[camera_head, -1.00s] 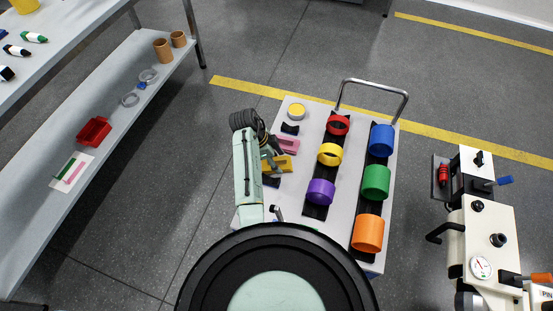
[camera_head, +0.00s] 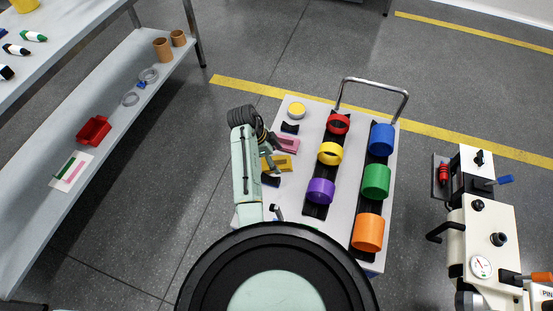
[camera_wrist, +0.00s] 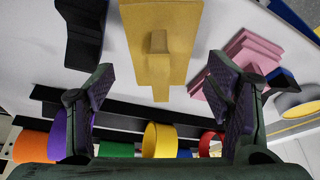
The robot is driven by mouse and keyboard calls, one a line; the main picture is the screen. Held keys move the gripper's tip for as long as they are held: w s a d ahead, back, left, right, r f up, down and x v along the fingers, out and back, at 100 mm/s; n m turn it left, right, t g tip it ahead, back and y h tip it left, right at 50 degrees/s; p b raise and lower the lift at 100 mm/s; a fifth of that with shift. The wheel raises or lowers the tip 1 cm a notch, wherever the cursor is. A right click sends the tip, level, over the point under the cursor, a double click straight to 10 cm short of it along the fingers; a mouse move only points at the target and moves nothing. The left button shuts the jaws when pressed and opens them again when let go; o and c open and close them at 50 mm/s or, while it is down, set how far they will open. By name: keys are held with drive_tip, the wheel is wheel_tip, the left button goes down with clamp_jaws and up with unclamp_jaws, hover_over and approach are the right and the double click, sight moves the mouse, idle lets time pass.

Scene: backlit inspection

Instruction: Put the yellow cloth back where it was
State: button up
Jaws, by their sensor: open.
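A yellow piece (camera_head: 283,162) lies on the left part of the pale cart top; it is the only yellow item there that could be the cloth. In the wrist view the yellow piece (camera_wrist: 180,30) looks like a flat slab with a raised part in its middle, and I cannot tell that it is fabric. My gripper (camera_head: 270,155) is at the cart's left side, beside the yellow piece. In the wrist view my gripper (camera_wrist: 160,78) is open, its two fingers apart with the yellow piece showing between and beyond them. Nothing is held.
A layered pink piece (camera_head: 287,145) and a yellow-topped round tin (camera_head: 296,110) are close by on the cart (camera_head: 299,187). Coloured rings, such as the purple one (camera_head: 320,191), stand in dark racks to the right. A grey shelf (camera_head: 120,125) is left; a cream machine (camera_head: 487,235) is right.

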drive_tip(key=v, duration=1.1)
drive_tip(key=shift+p, duration=0.35)
drive_tip(key=shift+w, duration=0.1)
